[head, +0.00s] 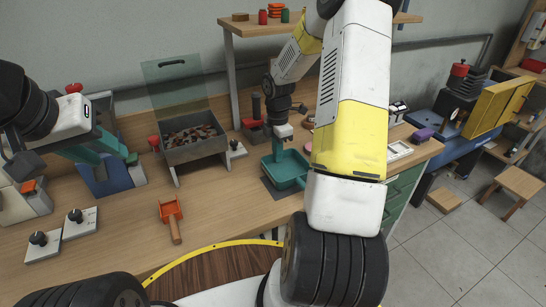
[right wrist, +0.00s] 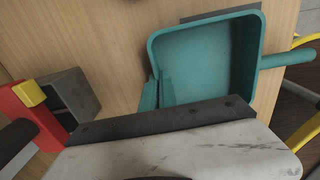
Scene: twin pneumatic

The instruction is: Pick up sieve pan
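The sieve pan, taken to be the teal square pan (head: 287,172) with a handle, lies on a dark mat on the bench. The right wrist view shows its floor (right wrist: 205,60) and its handle pointing right. My right gripper (head: 277,152) is above the pan's far edge in the head view. In the right wrist view its teal fingertips (right wrist: 158,92) are at the pan's left wall; whether they touch or grip it is unclear.
A grey tray of brown pieces (head: 192,138) stands on legs at mid-bench. An orange scoop (head: 171,218) lies in front of it.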

